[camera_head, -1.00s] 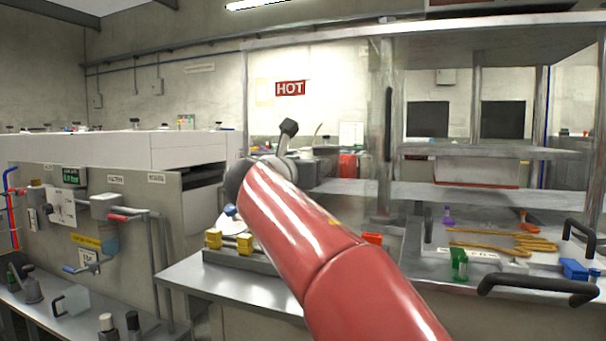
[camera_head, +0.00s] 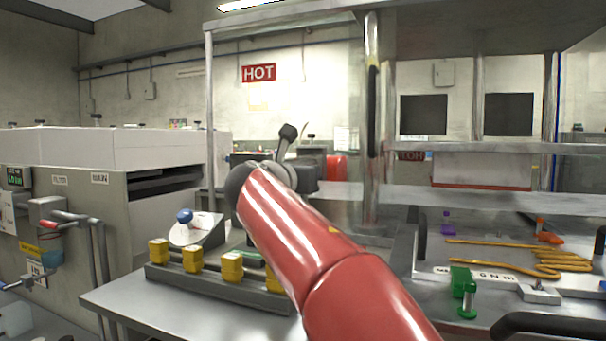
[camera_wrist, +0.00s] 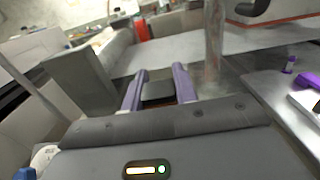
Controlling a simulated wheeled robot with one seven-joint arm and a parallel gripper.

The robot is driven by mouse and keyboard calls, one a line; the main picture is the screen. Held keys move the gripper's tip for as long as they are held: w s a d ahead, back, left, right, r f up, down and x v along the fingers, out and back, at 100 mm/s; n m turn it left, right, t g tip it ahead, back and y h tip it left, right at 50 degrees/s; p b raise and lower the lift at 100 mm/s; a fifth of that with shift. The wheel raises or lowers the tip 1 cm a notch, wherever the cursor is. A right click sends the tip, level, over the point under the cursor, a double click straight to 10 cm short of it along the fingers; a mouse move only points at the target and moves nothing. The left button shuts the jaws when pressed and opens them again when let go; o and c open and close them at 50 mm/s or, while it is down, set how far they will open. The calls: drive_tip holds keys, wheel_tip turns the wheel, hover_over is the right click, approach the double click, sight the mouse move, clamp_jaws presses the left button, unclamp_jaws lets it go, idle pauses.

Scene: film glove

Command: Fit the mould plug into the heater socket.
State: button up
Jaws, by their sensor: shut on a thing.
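My gripper (camera_wrist: 158,86) shows in the wrist view as two purple-grey fingers, shut on a dark block (camera_wrist: 158,92) between them. Only part of this block shows, so I cannot tell its full shape or whether it is the mould plug. In the head view my red arm reaches up and my gripper is hidden behind its wrist end. A grey rack with several yellow blocks stands on the bench left of my arm; one yellow block (camera_head: 158,250) is at its left end. I cannot tell which part is the heater socket.
A metal bench (camera_head: 130,298) carries the rack and a sloped stand with a blue knob (camera_head: 185,216). At the right are a framed hood (camera_head: 371,120), an orange-yellow coil (camera_head: 560,262) and a green part (camera_head: 463,285). A red HOT sign (camera_head: 259,73) hangs behind.

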drive_tip(key=shift+f+b, duration=2.25)
drive_tip(key=shift+f, duration=0.6)
drive_tip(key=shift+p, duration=0.65)
drive_tip(key=shift+f+b, duration=1.3)
drive_tip(key=shift+f, duration=0.5)
drive_tip(key=o, duration=1)
drive_tip(key=shift+o, duration=0.2)
drive_tip(key=shift+r, duration=0.1)
wheel_tip(320, 180, up, 20)
drive_tip(key=p, duration=1.1)
